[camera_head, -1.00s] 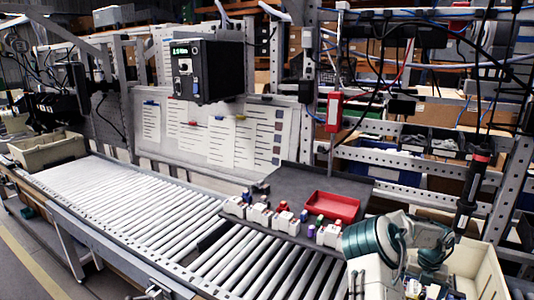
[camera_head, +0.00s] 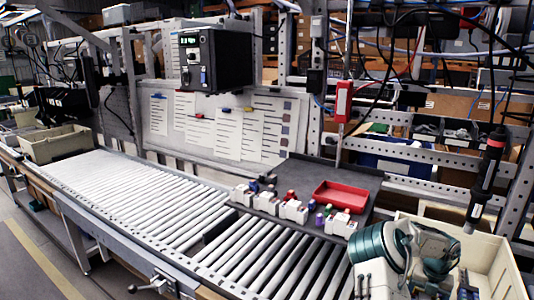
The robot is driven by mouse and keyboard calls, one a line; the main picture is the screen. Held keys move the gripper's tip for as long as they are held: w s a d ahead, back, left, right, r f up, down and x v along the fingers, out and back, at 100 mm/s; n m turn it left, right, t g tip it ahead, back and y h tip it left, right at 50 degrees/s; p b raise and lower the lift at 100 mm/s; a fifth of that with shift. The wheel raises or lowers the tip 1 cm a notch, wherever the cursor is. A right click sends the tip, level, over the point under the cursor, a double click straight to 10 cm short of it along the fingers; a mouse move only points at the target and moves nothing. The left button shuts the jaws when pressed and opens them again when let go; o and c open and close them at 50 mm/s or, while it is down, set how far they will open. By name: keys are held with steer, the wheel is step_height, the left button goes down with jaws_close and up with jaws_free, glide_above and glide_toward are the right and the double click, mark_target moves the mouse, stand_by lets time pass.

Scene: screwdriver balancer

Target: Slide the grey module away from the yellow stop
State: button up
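Several small pale grey-white modules (camera_head: 293,211) with coloured parts stand in a row along the front edge of a dark grey tray (camera_head: 300,178). I cannot tell which one is the grey module. I cannot make out a yellow stop. My teal and white arm (camera_head: 385,245) shows at the bottom right, in front of and to the right of the tray. I cannot make out any gripper fingers, so I cannot see them touching or holding anything.
A red bin (camera_head: 340,197) sits on the tray. A roller conveyor (camera_head: 140,195) runs left from it and is mostly clear. A beige crate (camera_head: 505,275) is beside my arm. A dark screwdriver (camera_head: 487,170) hangs at the right. A black box (camera_head: 215,60) is mounted above the conveyor.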

steer(key=shift+s+a, duration=0.4)
steer(key=shift+s, duration=0.25)
steer(key=shift+s+a, duration=0.35)
steer(key=shift+s, duration=0.3)
steer(key=shift+s+a+p, duration=0.2)
steer(key=shift+s+a, duration=0.15)
steer(key=shift+s, duration=0.2)
steer(key=shift+s+a+p, duration=0.2)
steer(key=shift+s+a, duration=0.15)
steer(key=shift+s, duration=0.2)
stand_by(3.4)
steer(key=o, duration=1)
steer(key=shift+w, duration=0.1)
steer(key=shift+r+p, duration=0.95)
steer(key=shift+r, duration=0.1)
